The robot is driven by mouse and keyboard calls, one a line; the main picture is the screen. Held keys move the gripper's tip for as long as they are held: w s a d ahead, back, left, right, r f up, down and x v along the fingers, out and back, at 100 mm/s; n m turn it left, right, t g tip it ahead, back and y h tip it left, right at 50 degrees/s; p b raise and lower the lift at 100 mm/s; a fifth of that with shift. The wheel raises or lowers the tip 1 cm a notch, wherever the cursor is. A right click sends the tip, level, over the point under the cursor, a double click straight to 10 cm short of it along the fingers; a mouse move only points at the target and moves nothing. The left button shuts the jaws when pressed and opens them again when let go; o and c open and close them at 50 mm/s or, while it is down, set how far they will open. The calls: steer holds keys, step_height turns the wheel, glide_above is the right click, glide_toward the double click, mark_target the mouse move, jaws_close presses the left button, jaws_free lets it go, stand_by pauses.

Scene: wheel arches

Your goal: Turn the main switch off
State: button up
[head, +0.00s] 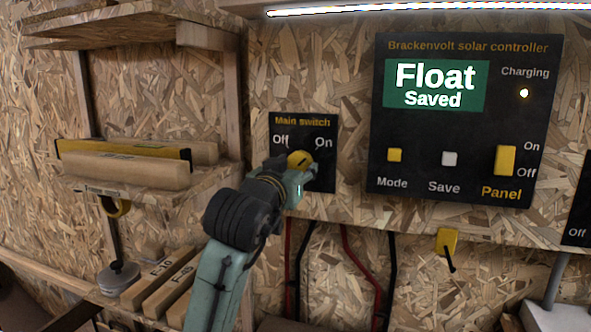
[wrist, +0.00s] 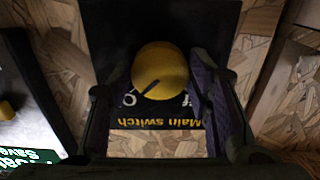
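The main switch is a round yellow knob (head: 299,160) on a black plate (head: 322,170) marked Off at left and On at right. In the wrist view the plate is upside down, and the knob (wrist: 162,66) has a dark pointer line aimed at its lower left, which is the On side. My gripper (head: 303,180) is at the plate, in front of and just below the knob, partly covering the plate. In the wrist view my gripper's fingers (wrist: 155,100) stand apart on either side of the knob. The right finger is nearer to it; contact cannot be told.
A black solar controller (head: 460,120) to the right shows "Float Saved", with Mode and Save buttons and a yellow Panel switch (head: 505,160). A shelf at left holds a yellow level (head: 75,149). Red and black cables (head: 345,240) hang below the plate.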

steer(key=c, duration=0.6)
steer(key=n+p, duration=0.3)
steer(key=shift+d+r+n, duration=0.15)
steer(key=shift+r+n, duration=0.05)
steer(key=shift+n, duration=0.1)
steer(key=n+p, duration=0.3)
steer(key=shift+n, duration=0.3)
steer(key=n+p, duration=0.5)
steer(key=shift+r, duration=0.1)
steer(key=n+p, duration=0.4)
steer(key=n, duration=0.1)
steer(key=shift+n, duration=0.4)
steer(key=o, duration=1.2)
steer(key=shift+c, duration=0.2)
